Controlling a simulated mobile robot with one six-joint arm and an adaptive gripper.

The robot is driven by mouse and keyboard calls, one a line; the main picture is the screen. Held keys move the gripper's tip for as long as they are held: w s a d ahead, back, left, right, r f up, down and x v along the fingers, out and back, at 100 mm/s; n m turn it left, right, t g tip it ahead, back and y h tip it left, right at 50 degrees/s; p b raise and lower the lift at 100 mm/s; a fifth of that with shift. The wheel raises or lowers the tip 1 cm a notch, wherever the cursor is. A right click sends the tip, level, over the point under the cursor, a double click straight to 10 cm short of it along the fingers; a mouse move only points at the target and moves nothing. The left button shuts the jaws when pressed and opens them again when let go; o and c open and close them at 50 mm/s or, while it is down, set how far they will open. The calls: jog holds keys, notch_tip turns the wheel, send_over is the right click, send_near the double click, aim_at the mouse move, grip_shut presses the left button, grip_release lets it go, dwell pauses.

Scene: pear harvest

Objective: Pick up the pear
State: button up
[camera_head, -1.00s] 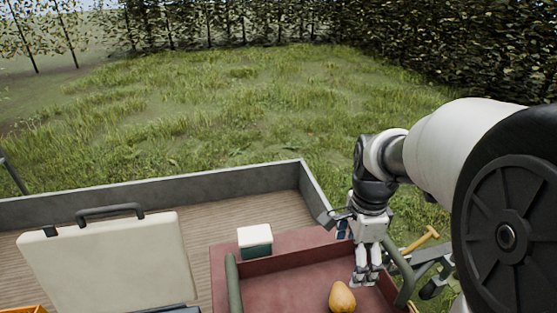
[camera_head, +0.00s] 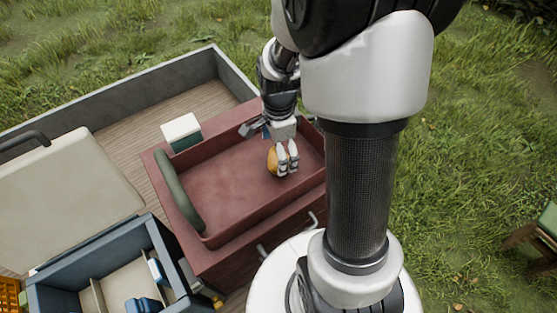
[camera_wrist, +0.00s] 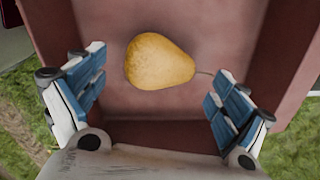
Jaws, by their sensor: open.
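The yellow-orange pear (camera_head: 272,160) lies on the floor of the red tray (camera_head: 215,190), near its right end. In the head view my gripper (camera_head: 288,162) reaches down into the tray beside the pear and partly covers it. In the wrist view the whole pear (camera_wrist: 160,61) shows, its thin stem pointing right. My gripper (camera_wrist: 155,95) is open there, one finger to the left and one to the right. The pear lies between and slightly beyond the fingers, and neither finger appears to touch it.
The tray's walls stand close around my gripper. A white-and-green box (camera_head: 182,132) sits behind the tray. Grass (camera_head: 460,190) lies beyond the cart's grey edge.

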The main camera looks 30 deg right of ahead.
notch_tip(320, 180, down, 4)
jog(key=shift+a+r, duration=0.1)
jog(key=shift+c, duration=0.6)
jog(key=c, duration=1.1)
jog(key=shift+r, duration=0.15)
jog(key=shift+c, duration=0.2)
